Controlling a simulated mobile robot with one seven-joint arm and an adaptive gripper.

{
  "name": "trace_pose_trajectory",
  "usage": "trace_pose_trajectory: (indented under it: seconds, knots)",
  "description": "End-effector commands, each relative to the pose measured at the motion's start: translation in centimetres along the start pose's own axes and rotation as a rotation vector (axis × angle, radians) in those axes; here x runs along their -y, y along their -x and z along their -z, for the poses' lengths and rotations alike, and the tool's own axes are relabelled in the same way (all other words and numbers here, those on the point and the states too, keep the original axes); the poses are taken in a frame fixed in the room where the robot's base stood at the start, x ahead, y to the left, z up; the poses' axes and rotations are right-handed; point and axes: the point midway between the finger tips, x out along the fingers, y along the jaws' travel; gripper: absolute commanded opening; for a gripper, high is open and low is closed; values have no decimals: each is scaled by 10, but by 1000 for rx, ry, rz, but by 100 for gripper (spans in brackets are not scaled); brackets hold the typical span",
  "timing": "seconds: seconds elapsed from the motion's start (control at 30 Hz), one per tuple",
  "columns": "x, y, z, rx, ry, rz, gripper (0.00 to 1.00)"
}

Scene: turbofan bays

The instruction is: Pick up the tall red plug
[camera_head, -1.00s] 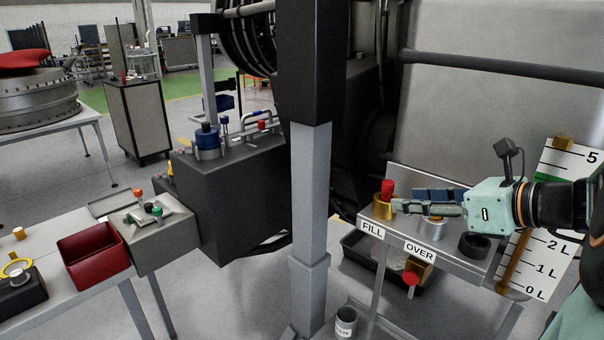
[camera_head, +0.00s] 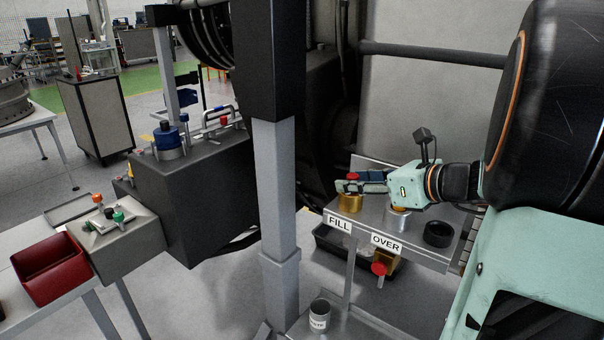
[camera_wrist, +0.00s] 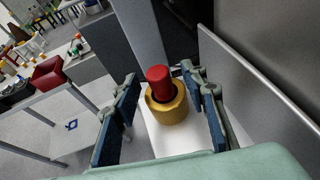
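The tall red plug (camera_wrist: 159,77) stands upright in the gold collar (camera_wrist: 168,106) of the port in the wrist view. In the head view, the top of the plug (camera_head: 352,176) shows above the fingers, by the FILL label (camera_head: 339,223); its lower part is hidden. My gripper (camera_wrist: 160,84) is open, with one blue-padded finger on each side of the plug in the picture. Gaps show between the plug and both fingers. In the head view my gripper (camera_head: 358,187) lies across the gold collar.
A second port with a silver collar (camera_head: 398,222) stands under my wrist, by the OVER label. A black ring (camera_head: 438,234) lies on the same metal shelf. A red-knobbed valve (camera_head: 379,269) hangs below. A grey post (camera_head: 277,190) rises left of the shelf.

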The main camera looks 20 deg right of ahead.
Motion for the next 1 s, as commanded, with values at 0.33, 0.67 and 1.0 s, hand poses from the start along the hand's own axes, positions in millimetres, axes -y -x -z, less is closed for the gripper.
trace_pose_trajectory:
  seconds: [0.33,0.67,1.0]
  knots:
    - [0,-15,0,1,1,1,40]
    - [0,-14,0,0,1,1,8]
    - [0,-14,-2,1,1,1,1]
